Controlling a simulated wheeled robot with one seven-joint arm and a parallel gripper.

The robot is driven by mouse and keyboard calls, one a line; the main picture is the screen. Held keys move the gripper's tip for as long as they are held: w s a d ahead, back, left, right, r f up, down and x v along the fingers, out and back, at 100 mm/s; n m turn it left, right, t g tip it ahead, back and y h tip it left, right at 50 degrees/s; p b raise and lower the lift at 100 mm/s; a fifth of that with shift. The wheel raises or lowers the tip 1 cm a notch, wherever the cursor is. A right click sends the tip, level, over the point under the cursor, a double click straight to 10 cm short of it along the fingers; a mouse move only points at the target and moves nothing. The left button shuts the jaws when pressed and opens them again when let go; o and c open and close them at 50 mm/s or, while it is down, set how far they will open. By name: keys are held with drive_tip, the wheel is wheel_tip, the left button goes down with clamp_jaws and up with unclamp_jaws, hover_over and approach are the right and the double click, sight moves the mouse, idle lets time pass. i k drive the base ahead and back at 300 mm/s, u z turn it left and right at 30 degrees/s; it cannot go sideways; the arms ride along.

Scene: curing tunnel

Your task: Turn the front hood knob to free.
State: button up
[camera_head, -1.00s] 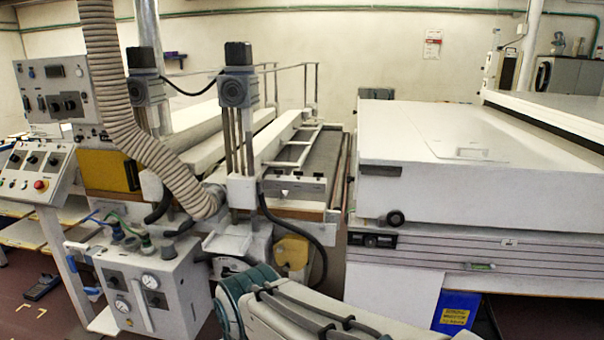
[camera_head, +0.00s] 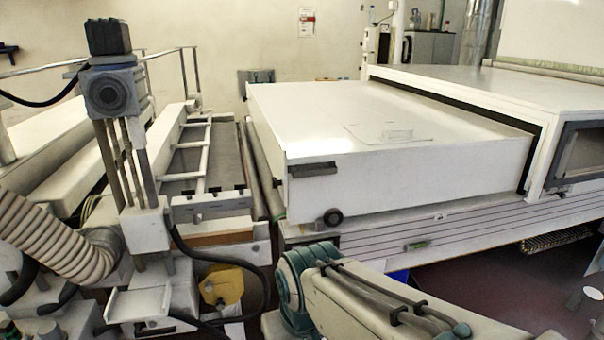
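The white hood (camera_head: 400,150) is the large box at centre right, its front face toward me. A round black knob (camera_head: 333,217) sits low at the left end of that front face. I cannot tell which setting it is at. A dark handle or latch (camera_head: 313,169) is above it on the same face. My arm shows at the bottom centre, below the hood front and apart from the knob. My gripper is not in view.
A machine with a grey motor post (camera_head: 112,90) and a ribbed hose (camera_head: 50,235) stands at the left. A panelled base (camera_head: 470,225) with a green-marked level (camera_head: 416,246) runs under the hood. Dark red floor (camera_head: 510,290) shows at the lower right.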

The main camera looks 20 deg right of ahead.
sight(274, 182)
drive_tip(key=z, duration=0.2)
drive_tip(key=i, duration=0.15)
drive_tip(key=z, duration=0.1)
drive_tip(key=k, duration=0.6)
drive_tip(key=u, duration=0.75)
drive_tip(key=i, duration=1.25)
drive_tip(key=u, duration=0.1)
